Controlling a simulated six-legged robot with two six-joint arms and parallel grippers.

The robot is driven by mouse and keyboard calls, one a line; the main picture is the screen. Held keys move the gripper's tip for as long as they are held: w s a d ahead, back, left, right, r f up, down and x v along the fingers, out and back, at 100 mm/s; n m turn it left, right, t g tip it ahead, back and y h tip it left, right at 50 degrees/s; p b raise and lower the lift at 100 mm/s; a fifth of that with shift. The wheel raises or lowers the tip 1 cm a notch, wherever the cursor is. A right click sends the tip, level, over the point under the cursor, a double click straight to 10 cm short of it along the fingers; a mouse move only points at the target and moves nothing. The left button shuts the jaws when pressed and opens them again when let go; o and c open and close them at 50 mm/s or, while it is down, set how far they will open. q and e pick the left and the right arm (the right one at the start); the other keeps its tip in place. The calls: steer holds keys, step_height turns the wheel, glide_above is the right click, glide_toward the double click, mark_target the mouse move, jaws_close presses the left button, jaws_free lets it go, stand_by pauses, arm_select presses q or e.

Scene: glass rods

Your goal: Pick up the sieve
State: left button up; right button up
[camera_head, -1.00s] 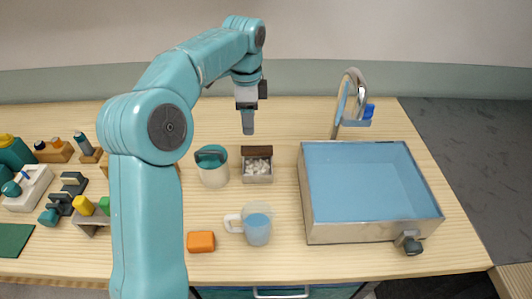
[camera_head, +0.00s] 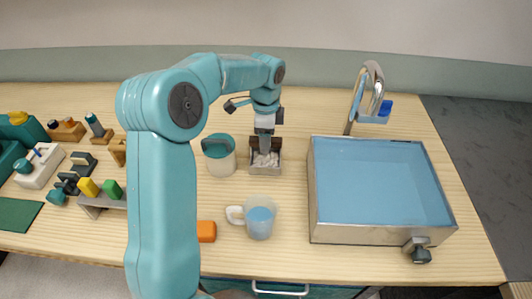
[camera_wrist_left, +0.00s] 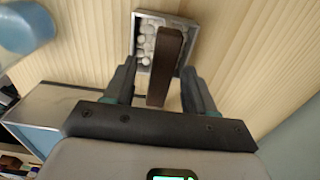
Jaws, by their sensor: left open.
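No mesh sieve can be made out. The thing at my left gripper is a small metal box (camera_head: 265,171) holding white pebble-like pieces, with a dark brown upright bar (camera_head: 278,145) along its back side. My left gripper (camera_head: 264,146) is at the bar, pointing down over the box in the head view, and partly hides it. In the left wrist view the open gripper (camera_wrist_left: 158,80) has one finger on each side of the brown bar (camera_wrist_left: 165,60), with gaps on both sides. The metal box (camera_wrist_left: 192,17) is just beyond. My right gripper is not in view.
A teal-lidded white pot (camera_head: 220,165) stands close left of the box. A glass mug (camera_head: 260,222) is in front, with an orange block (camera_head: 206,232) to its left. A blue-lined metal basin (camera_head: 320,228) is at the right, a tap (camera_head: 375,80) behind it.

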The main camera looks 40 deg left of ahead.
mark_target(266, 163)
arm_select(q)
step_height(266, 163, down, 4)
steer(key=shift+a+f, duration=0.15)
steer(key=shift+f, duration=0.15)
steer(key=shift+w, duration=0.1)
steer(key=shift+d, duration=0.2)
steer(key=shift+c, duration=0.9)
steer(key=shift+a, duration=0.15)
jaws_close()
